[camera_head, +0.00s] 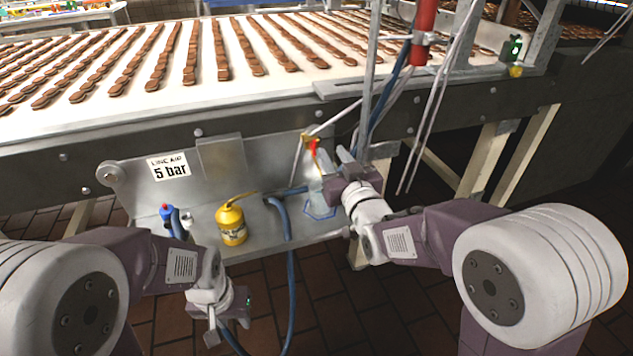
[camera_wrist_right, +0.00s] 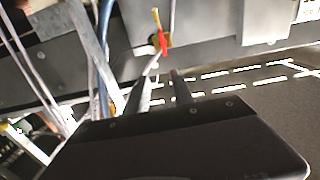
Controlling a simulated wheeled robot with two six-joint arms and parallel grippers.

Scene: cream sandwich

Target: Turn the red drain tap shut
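The red drain tap (camera_head: 314,149) sits on a brass fitting at the right end of the metal panel under the conveyor. In the right wrist view, its red handle (camera_wrist_right: 162,41) stands beyond my fingertips, roughly in line with the gap. My right gripper (camera_head: 335,162) is just below and right of the tap, apart from it. Its two fingers (camera_wrist_right: 160,85) are spread with nothing between them. My left gripper (camera_head: 225,318) hangs low at the front left, below the shelf.
A yellow oil can (camera_head: 232,225) and a blue hose (camera_head: 287,232) are on the shelf (camera_head: 262,238) left of the tap. A small blue valve with a red top (camera_head: 166,211) is further left. Thin pipes and cables (camera_head: 372,90) rise just right of the tap.

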